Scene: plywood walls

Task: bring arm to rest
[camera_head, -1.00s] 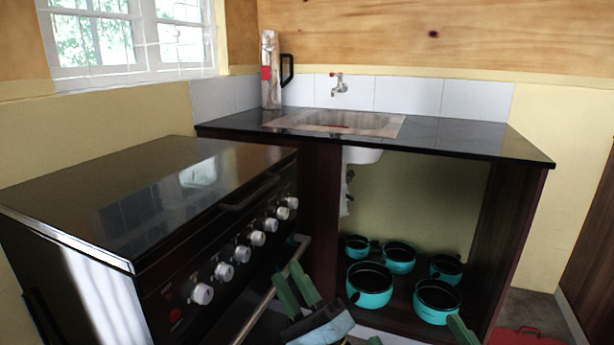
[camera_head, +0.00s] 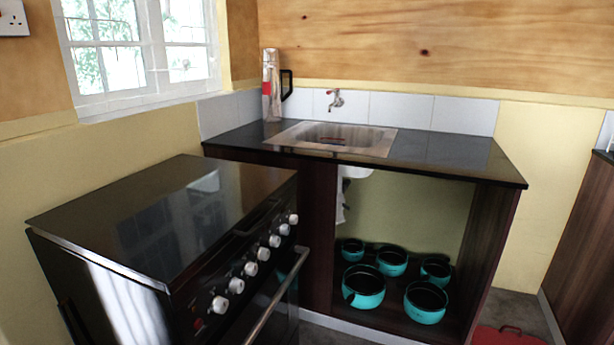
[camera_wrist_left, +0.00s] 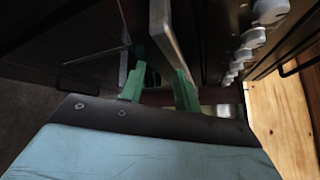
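My left gripper (camera_wrist_left: 158,82) shows only in the left wrist view. Its two green fingers stand apart, and I see nothing held between them. The oven's metal handle bar (camera_wrist_left: 172,32) runs close by the right-hand finger; I cannot tell if they touch. In the head view neither of my arms shows. My right gripper is out of both views.
A black stove (camera_head: 160,205) with several white knobs stands at left, its handle (camera_head: 275,300) sticking out in front. Behind it is a counter (camera_head: 440,155) with a sink (camera_head: 340,138). Several teal pots (camera_head: 364,287) sit beneath. A red object (camera_head: 505,336) lies on the floor.

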